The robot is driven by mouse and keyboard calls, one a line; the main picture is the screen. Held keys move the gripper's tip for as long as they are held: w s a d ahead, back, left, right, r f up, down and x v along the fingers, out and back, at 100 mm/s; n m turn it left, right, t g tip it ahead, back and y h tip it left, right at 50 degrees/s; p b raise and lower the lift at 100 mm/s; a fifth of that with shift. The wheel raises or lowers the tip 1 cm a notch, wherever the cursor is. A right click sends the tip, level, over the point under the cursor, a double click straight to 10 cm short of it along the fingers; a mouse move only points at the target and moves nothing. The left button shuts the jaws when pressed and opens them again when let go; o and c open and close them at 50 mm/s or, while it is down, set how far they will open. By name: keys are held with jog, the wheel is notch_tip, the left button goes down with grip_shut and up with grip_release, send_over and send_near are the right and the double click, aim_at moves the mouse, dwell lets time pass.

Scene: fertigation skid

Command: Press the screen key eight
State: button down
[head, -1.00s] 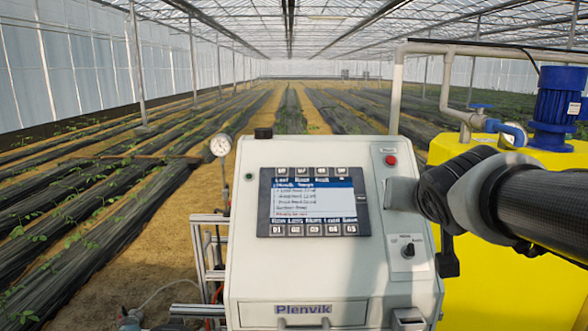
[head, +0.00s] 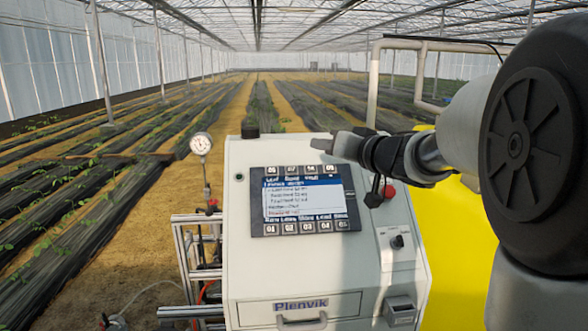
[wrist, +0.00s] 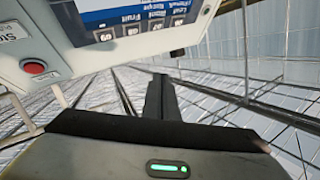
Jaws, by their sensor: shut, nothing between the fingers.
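The control screen (head: 303,203) is a dark-framed display on the white cabinet, with small labelled keys in a row above it and a row below it. The key that appears to read 08 (head: 310,170) is third from the left in the upper row; the lettering is small. The upper row shows upside down in the wrist view, with that key (wrist: 132,31) second from the left. My gripper (head: 322,145) is shut and empty, its tip just above the upper row in the head view. In the wrist view its dark fingers (wrist: 160,80) appear apart from the keys.
A red button (head: 388,191) and a black selector knob (head: 397,242) are on the cabinet's right panel. A black knob (head: 250,130) stands on its top left edge. A pressure gauge (head: 201,144) is at left. A yellow tank (head: 455,240) stands at right.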

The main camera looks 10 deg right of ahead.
aim_at(311, 169)
jog(key=shift+f, duration=0.1)
jog(key=w+f+b, duration=0.4)
jog(key=f+b, duration=0.1)
jog(key=shift+w, duration=0.35)
jog(key=shift+w+f, duration=0.6)
jog(key=shift+f, duration=0.05)
jog(key=shift+w+f, duration=0.1)
dwell(1.5)
jog(key=shift+w+f, duration=0.2)
jog(key=shift+f, duration=0.05)
jog(key=shift+w+f+p, duration=0.25)
jog(key=shift+f+p, duration=0.05)
jog(key=shift+p, duration=0.05)
dwell(0.6)
jog(key=shift+r, duration=0.1)
jog(key=shift+s+r+p, duration=0.45)
jog(key=shift+s+p, duration=0.1)
jog(key=shift+p, duration=0.2)
